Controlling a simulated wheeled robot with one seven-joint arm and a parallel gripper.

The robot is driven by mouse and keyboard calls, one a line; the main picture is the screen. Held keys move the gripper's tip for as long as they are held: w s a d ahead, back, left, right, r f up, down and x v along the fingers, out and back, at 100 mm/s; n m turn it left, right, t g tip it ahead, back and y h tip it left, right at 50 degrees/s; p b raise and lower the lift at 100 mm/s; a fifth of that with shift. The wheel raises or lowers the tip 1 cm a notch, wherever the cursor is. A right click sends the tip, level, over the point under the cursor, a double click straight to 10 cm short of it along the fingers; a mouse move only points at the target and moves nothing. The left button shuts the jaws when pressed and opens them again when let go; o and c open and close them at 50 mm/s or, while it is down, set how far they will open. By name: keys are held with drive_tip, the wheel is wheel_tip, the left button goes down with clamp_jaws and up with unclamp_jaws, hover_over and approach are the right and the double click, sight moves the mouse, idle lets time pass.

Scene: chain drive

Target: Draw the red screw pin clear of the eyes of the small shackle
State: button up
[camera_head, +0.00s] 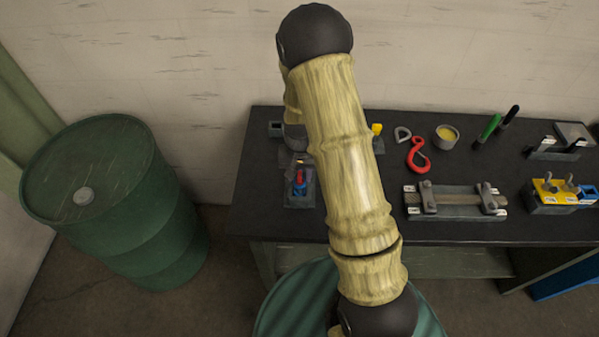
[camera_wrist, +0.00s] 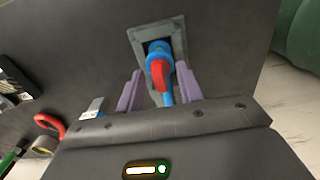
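The small blue shackle (camera_wrist: 158,50) stands on a grey square plate (camera_wrist: 143,36) in the wrist view. It also shows in the head view (camera_head: 299,190), left of my arm. The red screw pin (camera_wrist: 159,73) is at the shackle; whether it sits fully in the eyes I cannot tell. My gripper (camera_wrist: 158,88) is open, its two purple fingers apart on either side of the red pin and the blue part below it. I see no clear contact between fingers and pin. In the head view my arm hides much of the gripper.
The dark bench (camera_head: 262,215) also holds a red hook (camera_head: 418,156), a tin with yellow contents (camera_head: 447,138), a clamp fixture (camera_head: 456,203) and a yellow block (camera_head: 549,190), all right of my arm. A green drum (camera_head: 110,200) stands left of the bench.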

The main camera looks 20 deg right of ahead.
drive_tip(key=shift+f, duration=0.1)
clamp_jaws()
wheel_tip(320, 180, up, 13)
drive_tip(key=p, duration=0.9)
drive_tip(key=shift+w+f, duration=0.15)
drive_tip(key=shift+w, duration=0.1)
idle(1.7)
drive_tip(key=shift+d, duration=0.1)
